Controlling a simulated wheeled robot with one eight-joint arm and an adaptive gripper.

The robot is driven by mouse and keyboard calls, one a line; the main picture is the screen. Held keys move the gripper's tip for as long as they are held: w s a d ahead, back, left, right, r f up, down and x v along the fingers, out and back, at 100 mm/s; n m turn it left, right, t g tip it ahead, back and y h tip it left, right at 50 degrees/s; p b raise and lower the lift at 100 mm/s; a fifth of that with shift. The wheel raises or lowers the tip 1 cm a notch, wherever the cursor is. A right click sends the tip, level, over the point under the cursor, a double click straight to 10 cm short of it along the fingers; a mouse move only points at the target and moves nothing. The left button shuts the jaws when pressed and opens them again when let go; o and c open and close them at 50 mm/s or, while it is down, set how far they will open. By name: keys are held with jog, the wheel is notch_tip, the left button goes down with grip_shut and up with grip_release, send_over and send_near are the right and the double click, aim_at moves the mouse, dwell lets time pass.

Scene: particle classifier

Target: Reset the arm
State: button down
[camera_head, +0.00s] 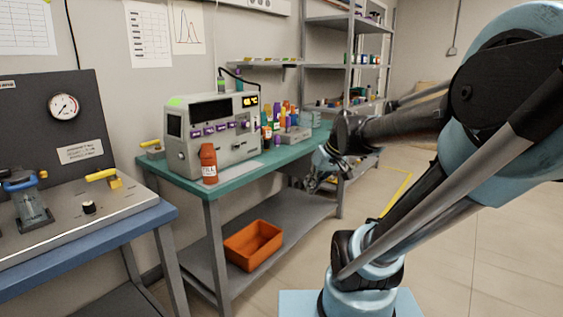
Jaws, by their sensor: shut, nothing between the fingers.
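My arm (440,190) rises at the right of the head view and bends over toward the left. My gripper (314,183) hangs in the air at the arm's far end, in front of the right part of the green-topped bench (268,156). The gripper is shut and looks empty. It is small and dark in this view, so its fingertips show little detail. It appears apart from the bench and everything on it.
A grey classifier machine (212,135), an orange bottle (208,163) and several coloured bottles (277,123) stand on the bench. An orange bin (253,245) sits on its lower shelf. A blue bench (100,240) stands left. Floor at right is clear.

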jog(key=s+d+f+m+g+h, duration=0.1)
jog(key=s+d+f+m+h, duration=0.3)
jog(key=s+d+f, duration=0.5)
jog(key=s, duration=0.3)
jog(key=shift+s+f+g, duration=0.25)
jog(key=shift+s+g, duration=0.1)
jog(key=shift+g, duration=0.05)
jog(key=shift+w+f, duration=0.2)
jog(key=shift+w, duration=0.25)
jog(key=shift+d, duration=0.1)
dwell(4.3)
